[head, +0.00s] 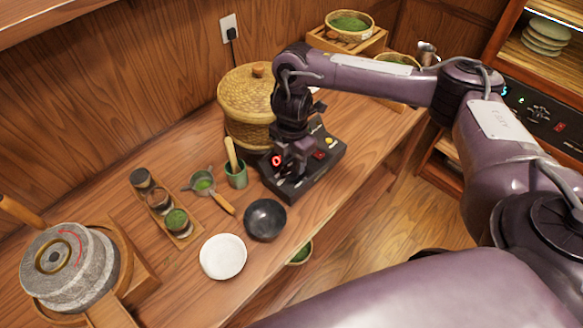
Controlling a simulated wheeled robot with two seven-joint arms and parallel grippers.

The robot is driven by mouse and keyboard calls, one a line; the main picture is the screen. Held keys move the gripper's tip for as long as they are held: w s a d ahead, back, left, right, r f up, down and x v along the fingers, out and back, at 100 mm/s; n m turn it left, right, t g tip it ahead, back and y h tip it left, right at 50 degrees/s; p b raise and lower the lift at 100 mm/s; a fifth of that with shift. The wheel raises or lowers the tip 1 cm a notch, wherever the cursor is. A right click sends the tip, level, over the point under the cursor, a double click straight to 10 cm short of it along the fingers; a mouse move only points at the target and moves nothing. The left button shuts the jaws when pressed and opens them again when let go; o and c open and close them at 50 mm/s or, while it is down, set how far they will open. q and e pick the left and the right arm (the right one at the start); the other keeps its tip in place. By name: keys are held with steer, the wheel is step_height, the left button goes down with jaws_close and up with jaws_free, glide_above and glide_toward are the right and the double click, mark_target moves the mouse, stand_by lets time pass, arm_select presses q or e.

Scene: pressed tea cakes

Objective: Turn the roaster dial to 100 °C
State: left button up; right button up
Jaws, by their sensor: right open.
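A black box (324,166) stands on the wooden counter (355,161) beside a big lidded wicker basket. It looks like the roaster's control unit. My right gripper (293,170) points down over the left part of this box and is open. The dial is hidden behind the gripper, and I cannot tell whether the fingers touch it. My left gripper is not in view.
The wicker basket (247,100) stands close behind my right gripper. A stone mill (68,270) is at the left. A cabinet with a control panel (540,112) is at the right.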

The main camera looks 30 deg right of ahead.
mark_target(292, 171)
step_height(292, 171, down, 2)
steer(key=shift+f, duration=0.2)
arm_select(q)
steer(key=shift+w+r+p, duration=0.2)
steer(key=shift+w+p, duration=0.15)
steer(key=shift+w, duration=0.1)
arm_select(e)
steer(key=shift+f, duration=0.6)
steer(key=c, duration=0.7)
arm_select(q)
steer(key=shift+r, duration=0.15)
